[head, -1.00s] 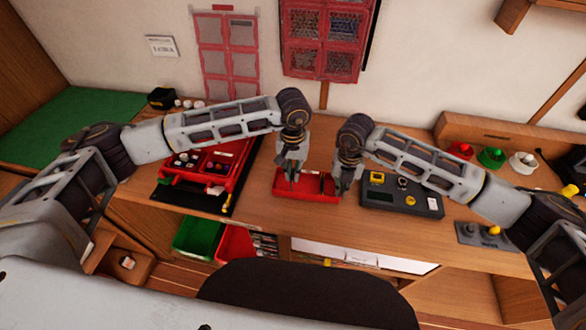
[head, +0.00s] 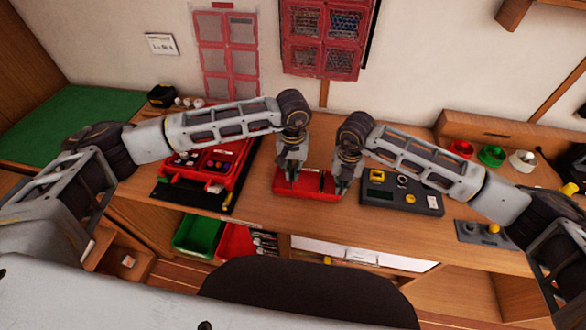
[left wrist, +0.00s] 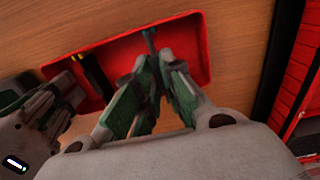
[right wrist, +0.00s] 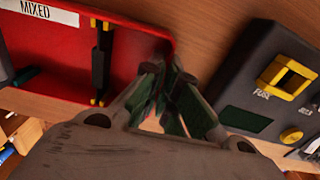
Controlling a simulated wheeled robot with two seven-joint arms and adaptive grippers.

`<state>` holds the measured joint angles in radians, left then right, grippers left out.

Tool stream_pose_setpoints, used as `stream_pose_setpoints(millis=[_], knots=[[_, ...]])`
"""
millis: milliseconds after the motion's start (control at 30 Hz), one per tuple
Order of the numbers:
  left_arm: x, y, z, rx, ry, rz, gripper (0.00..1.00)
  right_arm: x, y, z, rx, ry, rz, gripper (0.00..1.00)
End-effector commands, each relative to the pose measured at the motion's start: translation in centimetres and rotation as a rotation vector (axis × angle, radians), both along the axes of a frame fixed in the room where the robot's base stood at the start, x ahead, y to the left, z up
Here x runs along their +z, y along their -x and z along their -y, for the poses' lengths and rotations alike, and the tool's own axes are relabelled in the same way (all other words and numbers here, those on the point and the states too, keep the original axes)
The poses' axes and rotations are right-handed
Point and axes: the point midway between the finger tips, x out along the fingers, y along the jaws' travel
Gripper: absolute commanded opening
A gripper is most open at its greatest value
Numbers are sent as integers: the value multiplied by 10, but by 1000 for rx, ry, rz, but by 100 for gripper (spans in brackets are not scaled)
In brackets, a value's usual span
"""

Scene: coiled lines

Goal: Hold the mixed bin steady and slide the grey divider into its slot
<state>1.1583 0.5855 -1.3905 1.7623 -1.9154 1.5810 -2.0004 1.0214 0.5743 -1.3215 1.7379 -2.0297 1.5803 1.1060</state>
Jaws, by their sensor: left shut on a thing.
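The red mixed bin (head: 318,193) lies on the bench; its "MIXED" label (right wrist: 42,12) shows in the right wrist view. A dark strip with yellow ends (right wrist: 100,62) crosses the bin at its slot. My left gripper (head: 292,180) reaches down into the left half of the bin. It is shut, with a thin dark piece (left wrist: 149,40) at its tips, apparently the grey divider, mostly hidden by the fingers. My right gripper (head: 342,186) is at the bin's right end, fingertips close together by the wall; its grip there is unclear.
A dark device (head: 405,197) with a yellow fuse part stands just right of the bin. A red case (head: 222,183) with small parts lies to the left. Green and red bins (head: 198,232) sit below the bench edge. Bench in front of the bin is narrow.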

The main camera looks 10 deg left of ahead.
Motion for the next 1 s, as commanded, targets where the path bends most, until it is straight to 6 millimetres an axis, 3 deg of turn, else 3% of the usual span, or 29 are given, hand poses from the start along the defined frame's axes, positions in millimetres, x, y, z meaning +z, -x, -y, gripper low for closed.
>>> stream_pose_setpoints(millis=[1000], knots=[[-9,0,0,0,0,0,0,0,0,0,0,0,0,0]])
